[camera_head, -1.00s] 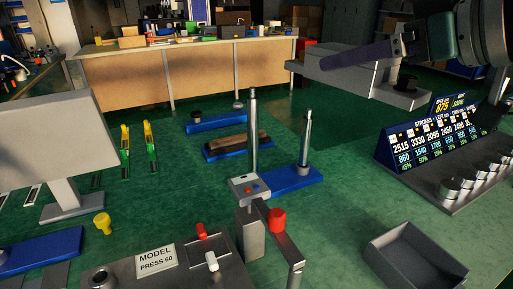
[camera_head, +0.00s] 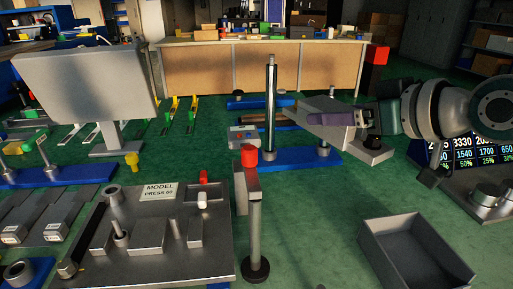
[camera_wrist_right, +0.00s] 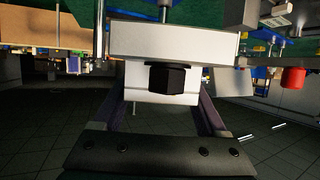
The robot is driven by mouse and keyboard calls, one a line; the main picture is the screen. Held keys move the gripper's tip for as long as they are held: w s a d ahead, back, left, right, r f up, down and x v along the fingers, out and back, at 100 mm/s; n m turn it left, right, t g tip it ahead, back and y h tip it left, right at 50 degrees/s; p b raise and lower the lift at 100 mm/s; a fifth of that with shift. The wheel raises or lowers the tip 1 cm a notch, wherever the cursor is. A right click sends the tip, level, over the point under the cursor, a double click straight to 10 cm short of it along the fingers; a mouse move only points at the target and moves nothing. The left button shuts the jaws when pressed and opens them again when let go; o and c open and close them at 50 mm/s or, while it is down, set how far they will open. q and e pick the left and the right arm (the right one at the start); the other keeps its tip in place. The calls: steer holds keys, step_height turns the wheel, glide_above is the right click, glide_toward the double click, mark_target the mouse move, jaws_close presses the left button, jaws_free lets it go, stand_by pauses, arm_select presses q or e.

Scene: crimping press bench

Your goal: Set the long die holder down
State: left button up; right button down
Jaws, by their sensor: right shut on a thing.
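The long die holder (camera_head: 367,150) is a long grey block with a wide end piece, right of centre in the head view. My right gripper (camera_head: 335,118), with purple fingers, is shut on it and holds it over the bench's far side, beside the blue stands. In the right wrist view the fingers flank the pale holder (camera_wrist_right: 175,40), with a black knob in front. Whether the holder touches anything beneath is unclear. My left gripper is not in view.
A tall steel post (camera_head: 270,105) and a blue base (camera_head: 312,158) are close to the holder. A counter display (camera_head: 470,150) stands to the right. An open grey bin (camera_head: 415,250) is in front. Green bench top around (camera_head: 340,200) is clear.

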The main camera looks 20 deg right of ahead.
step_height(320, 180, down, 10)
steer(key=b, duration=0.3)
steer(key=shift+f+b, duration=0.1)
steer(key=shift+b, duration=0.3)
steer(key=shift+f+b, duration=0.3)
steer(key=shift+f, duration=0.15)
jaws_free()
